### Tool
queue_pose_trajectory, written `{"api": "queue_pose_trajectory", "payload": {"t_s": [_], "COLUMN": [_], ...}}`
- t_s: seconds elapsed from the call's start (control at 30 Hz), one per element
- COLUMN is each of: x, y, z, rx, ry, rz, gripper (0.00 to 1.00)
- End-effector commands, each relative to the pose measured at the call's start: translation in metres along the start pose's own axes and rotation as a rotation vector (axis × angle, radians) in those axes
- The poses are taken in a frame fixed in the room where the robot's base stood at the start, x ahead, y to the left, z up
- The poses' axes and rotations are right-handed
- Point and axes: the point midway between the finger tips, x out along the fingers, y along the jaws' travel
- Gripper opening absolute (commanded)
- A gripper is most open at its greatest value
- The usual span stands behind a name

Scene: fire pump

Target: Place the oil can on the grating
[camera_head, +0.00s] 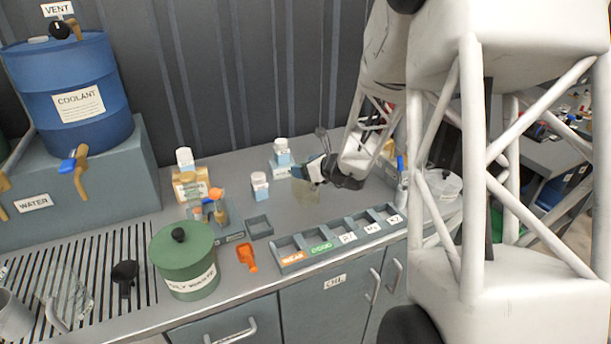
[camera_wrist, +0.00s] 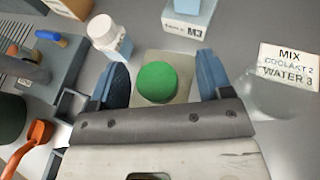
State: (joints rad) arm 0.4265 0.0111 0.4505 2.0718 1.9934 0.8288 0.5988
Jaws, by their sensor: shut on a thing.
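What looks to be the oil can (camera_wrist: 157,82) is between my gripper's fingers (camera_wrist: 165,85). In the wrist view it has a round green top and a pale body, with a blue finger pad on each side. The grating (camera_head: 105,250), a panel of dark slots, lies at the front left, well away from my gripper.
On the grating stand a clear jug (camera_head: 68,295), a black-handled item (camera_head: 125,277) and a grey mug (camera_head: 12,315). A green lidded pot (camera_head: 185,262) stands by its right edge. Small bottles (camera_head: 260,186) and a compartment tray (camera_head: 340,237) are near my gripper. The grating's back part is clear.

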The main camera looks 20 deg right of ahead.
Motion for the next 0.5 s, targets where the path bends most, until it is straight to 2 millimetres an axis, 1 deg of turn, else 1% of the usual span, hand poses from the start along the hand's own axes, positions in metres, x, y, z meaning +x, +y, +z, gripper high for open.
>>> {"api": "queue_pose_trajectory", "payload": {"t_s": [0.03, 0.07, 0.17, 0.27, 0.5], "x": [-0.001, -0.001, -0.003, -0.007, -0.021], "y": [0.0, 0.0, 0.0, 0.0, 0.0], "z": [-0.001, 0.0, 0.006, 0.015, 0.049], "rx": [0.001, 0.001, -0.001, 0.0, -0.003], "ry": [0.003, 0.003, 0.003, 0.002, 0.0], "rz": [0.0, 0.0, 0.001, 0.0, 0.0], "gripper": [0.09, 0.0, 0.0, 0.0, 0.0]}}
